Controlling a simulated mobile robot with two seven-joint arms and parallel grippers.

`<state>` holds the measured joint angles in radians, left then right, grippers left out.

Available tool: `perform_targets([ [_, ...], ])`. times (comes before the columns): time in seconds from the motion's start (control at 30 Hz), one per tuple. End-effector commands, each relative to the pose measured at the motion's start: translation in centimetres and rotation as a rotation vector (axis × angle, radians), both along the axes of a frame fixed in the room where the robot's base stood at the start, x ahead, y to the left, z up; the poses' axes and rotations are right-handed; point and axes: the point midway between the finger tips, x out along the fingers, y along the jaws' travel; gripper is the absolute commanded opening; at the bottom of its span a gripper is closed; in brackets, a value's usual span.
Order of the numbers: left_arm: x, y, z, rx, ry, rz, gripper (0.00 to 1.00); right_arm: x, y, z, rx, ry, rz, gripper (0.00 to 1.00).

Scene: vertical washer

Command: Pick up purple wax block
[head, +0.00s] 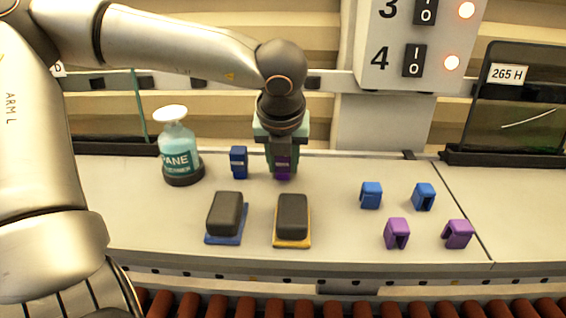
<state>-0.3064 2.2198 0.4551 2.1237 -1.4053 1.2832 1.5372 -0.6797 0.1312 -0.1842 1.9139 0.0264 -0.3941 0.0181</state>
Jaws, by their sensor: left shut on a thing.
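A purple wax block (283,174) stands at the back of the grey counter, partly hidden by my left gripper (283,165). My left gripper points down from above and is shut on this block. I cannot tell whether the block is touching the counter. A similar blue block (238,162) stands just left of the gripper, apart from it. Two purple clip-shaped pieces (397,233) and (458,234) lie at the front right of the counter. My right gripper is not in view.
A pane cleaner bottle (180,150) stands at the back left. Two dark sponge-like blocks on blue (226,216) and yellow (292,218) bases sit in front of the gripper. Two blue clips (371,195) and (424,196) lie right. A roller conveyor (400,305) runs along the front.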

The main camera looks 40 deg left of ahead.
Motion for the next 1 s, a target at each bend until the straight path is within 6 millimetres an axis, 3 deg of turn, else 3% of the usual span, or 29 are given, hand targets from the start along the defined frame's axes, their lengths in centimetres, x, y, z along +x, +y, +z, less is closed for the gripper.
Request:
perform_targets([
  [0.37, 0.1, 0.0, 0.4, 0.001, -0.002, 0.001, 0.0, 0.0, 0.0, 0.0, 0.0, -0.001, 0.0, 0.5],
  [0.6, 0.1, 0.0, 3.1, 0.002, -0.007, 0.002, 0.0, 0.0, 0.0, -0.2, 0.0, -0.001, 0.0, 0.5],
  [0.87, -1.5, -3.8, 8.0, 0.007, -0.007, 0.0, 0.0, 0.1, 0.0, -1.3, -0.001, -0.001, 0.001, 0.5],
  [1.0, -2.8, -6.7, 9.9, 0.008, -0.005, -0.002, 0.0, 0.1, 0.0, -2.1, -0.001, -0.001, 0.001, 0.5],
])
